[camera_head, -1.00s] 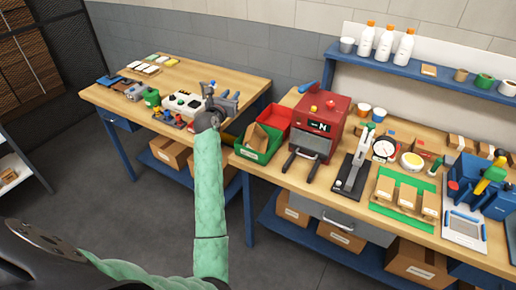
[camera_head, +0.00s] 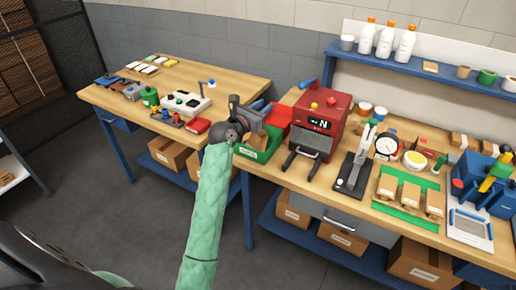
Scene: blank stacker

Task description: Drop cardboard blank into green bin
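The green bin (camera_head: 271,146) stands at the left end of the right bench, in front of a red bin (camera_head: 279,116). A brown cardboard blank (camera_head: 257,140) shows at the green bin, leaning at a tilt and partly hidden by my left gripper. My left gripper (camera_head: 254,117) is at the green bin's left rear side, seen from behind. Its fingers are small and dark, so I cannot tell whether they are open or touch the cardboard. My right gripper is not in view.
A red machine (camera_head: 322,122) stands just right of the bins. A black lever press (camera_head: 357,170) and a green mat (camera_head: 409,218) with several cardboard pieces lie farther right. The left table (camera_head: 225,83) holds a white device (camera_head: 186,103) and small parts. A gap separates the benches.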

